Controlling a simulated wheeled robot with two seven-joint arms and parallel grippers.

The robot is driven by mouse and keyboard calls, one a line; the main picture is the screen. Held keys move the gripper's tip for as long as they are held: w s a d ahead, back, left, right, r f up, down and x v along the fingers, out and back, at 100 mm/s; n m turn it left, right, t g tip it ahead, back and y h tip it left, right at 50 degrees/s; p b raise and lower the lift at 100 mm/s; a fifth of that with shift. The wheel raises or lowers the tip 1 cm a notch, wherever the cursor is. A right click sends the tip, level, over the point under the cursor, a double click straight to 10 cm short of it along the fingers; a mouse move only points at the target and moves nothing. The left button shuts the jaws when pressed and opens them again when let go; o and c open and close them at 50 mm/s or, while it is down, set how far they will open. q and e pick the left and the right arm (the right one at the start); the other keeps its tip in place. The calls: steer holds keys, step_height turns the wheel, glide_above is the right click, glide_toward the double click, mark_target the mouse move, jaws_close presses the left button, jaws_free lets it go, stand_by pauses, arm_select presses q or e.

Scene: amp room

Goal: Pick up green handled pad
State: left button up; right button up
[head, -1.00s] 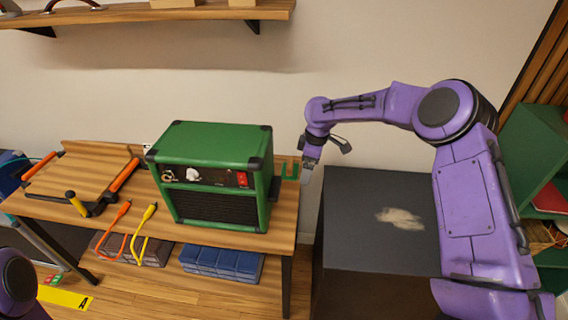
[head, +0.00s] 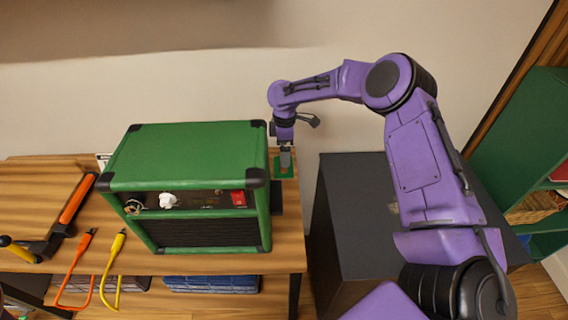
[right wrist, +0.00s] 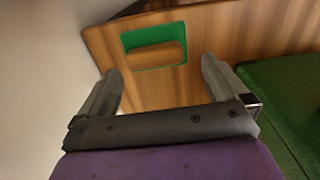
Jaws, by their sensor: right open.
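The green handled pad (head: 276,168) lies on the wooden bench top, just right of the green amp, partly hidden behind my right gripper in the head view. In the right wrist view it shows as a green frame (right wrist: 183,46) around a wood-coloured middle, ahead of the fingers. My right gripper (head: 285,158) is over the pad in the head view. In the right wrist view its two fingers (right wrist: 160,80) are spread apart, with nothing between them. My left gripper is not in view.
The green amp (head: 190,160) stands close left of the pad; its green side also shows in the right wrist view (right wrist: 285,95). A dark cabinet (head: 345,210) stands right of the bench (head: 285,235). Orange and yellow cables (head: 114,255) hang at the bench's front edge. The wall is behind.

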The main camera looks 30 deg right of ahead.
steer(key=f, duration=0.3)
steer(key=w+f+p, duration=0.1)
steer(key=f, duration=0.2)
steer(key=shift+w+d, duration=0.1)
steer(key=shift+w, duration=0.1)
steer(key=shift+s+r, duration=0.1)
steer(key=shift+s, duration=0.2)
steer(key=c, duration=0.9)
step_height(320, 180, up, 10)
steer(key=shift+w+f+b, duration=0.1)
steer(key=shift+b, duration=0.5)
steer(key=shift+o, duration=1.2)
